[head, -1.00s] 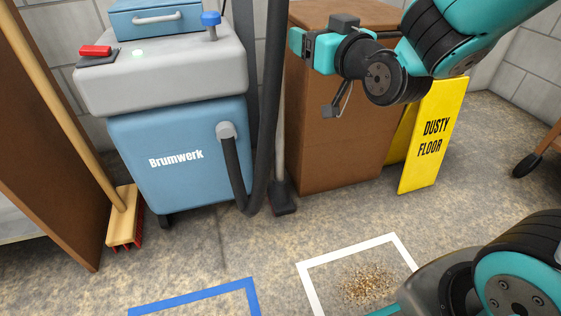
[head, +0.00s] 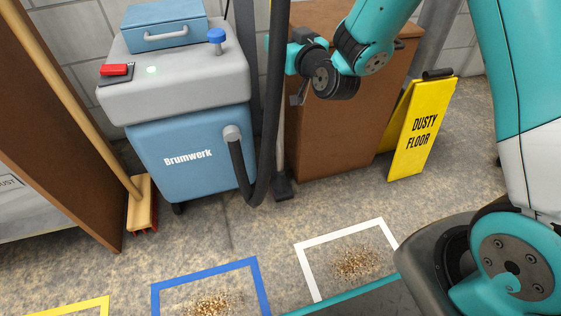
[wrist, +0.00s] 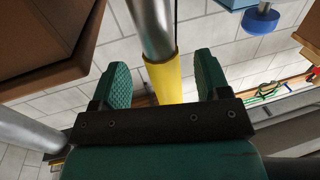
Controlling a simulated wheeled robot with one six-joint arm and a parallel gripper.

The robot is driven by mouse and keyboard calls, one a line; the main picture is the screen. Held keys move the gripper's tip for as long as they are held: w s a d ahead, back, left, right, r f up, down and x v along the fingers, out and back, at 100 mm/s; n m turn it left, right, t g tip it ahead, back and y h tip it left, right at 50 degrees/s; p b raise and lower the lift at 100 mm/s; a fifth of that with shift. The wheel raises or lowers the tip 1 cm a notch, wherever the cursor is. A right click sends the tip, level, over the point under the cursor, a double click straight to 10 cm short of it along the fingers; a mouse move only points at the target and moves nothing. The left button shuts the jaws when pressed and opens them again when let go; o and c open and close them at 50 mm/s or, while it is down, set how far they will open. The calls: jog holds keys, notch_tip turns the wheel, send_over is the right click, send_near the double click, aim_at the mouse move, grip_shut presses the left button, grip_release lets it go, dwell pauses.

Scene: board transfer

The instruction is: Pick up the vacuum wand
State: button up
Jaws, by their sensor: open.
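The vacuum wand (head: 280,155) stands upright beside the blue and grey vacuum (head: 185,150), its dark floor nozzle (head: 283,188) on the floor. Its upper part is hidden behind the black hose (head: 278,70) in the head view. In the wrist view the wand shows as a silver tube (wrist: 151,28) with a yellow section (wrist: 164,80) lower in the picture. My gripper (wrist: 161,72) is open, with one green finger on each side of the yellow section. Gaps show on both sides, so neither finger visibly touches it.
A brown cabinet (head: 345,125) stands right behind my gripper, with a yellow "Dusty Floor" sign (head: 422,125) beside it. A broom (head: 142,205) leans at the left. Blue (head: 205,270) and white (head: 340,232) floor frames surround debris.

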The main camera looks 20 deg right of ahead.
jog(key=shift+w+a+r+p, duration=0.1)
jog(key=shift+w+r+p, duration=0.2)
jog(key=shift+p, duration=0.2)
jog(key=w+p, duration=0.1)
jog(key=p, duration=0.1)
jog(key=w+p, duration=0.2)
jog(key=shift+w+a+r+p, duration=0.1)
jog(key=shift+w+a+p, duration=0.2)
jog(key=shift+a, duration=0.1)
jog(key=shift+w+f, duration=0.3)
jog(key=shift+w, duration=0.05)
jog(key=shift+r, duration=0.1)
jog(key=c, duration=1)
